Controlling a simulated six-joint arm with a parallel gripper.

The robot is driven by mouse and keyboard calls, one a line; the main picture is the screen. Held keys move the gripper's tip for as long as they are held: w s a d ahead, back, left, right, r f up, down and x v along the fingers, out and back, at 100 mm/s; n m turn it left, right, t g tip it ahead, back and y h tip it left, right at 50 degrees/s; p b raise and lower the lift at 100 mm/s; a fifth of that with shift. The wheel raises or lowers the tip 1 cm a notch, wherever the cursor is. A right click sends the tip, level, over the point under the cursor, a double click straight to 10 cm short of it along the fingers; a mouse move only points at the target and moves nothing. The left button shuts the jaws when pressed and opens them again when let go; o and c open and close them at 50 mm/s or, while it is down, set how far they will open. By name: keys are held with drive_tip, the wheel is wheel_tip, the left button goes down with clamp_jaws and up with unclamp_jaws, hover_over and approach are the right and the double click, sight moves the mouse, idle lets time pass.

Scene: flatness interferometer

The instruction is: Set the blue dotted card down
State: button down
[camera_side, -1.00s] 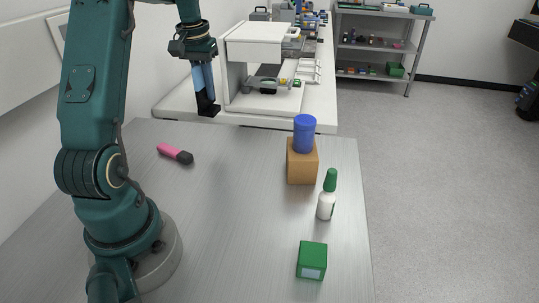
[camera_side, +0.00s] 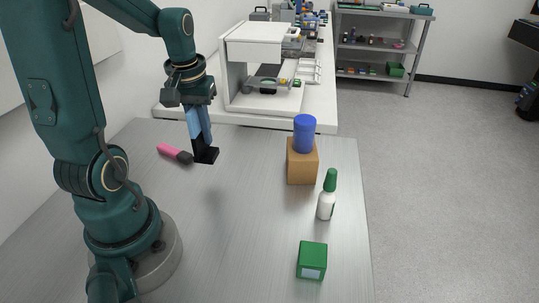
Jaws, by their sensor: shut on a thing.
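My gripper (camera_side: 206,155) points down over the left back part of the metal table, just right of the pink-handled brush. It has blue lengths above dark, blocky tips, and the tips are together. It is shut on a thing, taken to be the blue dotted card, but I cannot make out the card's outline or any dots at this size. I see no such card lying on the table. Whether the tips touch the tabletop is hard to tell; they look a little above it.
The brush (camera_side: 175,153) lies left of my gripper. A brown block (camera_side: 302,168) with a blue cylinder (camera_side: 304,133) on it, a white bottle with green cap (camera_side: 326,204) and a green box (camera_side: 312,260) stand right. A white instrument (camera_side: 255,45) stands behind. The table's middle (camera_side: 240,215) is clear.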

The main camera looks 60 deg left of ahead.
sight(194, 108)
drive_tip(key=shift+f, duration=2.85)
drive_tip(key=shift+f, duration=0.15)
drive_tip(key=c, duration=0.9)
unclamp_jaws()
drive_tip(key=r, duration=0.8)
drive_tip(key=s+d+r, duration=0.1)
drive_tip(key=r, duration=0.3)
drive_tip(key=shift+s+d+r+m+t+h, duration=0.15)
drive_tip(key=shift+s+d+m+t, duration=0.45)
drive_tip(key=shift+d+m, duration=1.45)
drive_tip(key=shift+s+d+f+m+t+h, duration=0.15)
drive_tip(key=shift+d+m+t, duration=0.8)
drive_tip(key=shift+d, duration=2.05)
drive_tip(key=shift+s+d+r+m+t+h, duration=0.15)
drive_tip(key=shift+s+d+m+t, duration=0.45)
drive_tip(key=shift+d+m, duration=1.45)
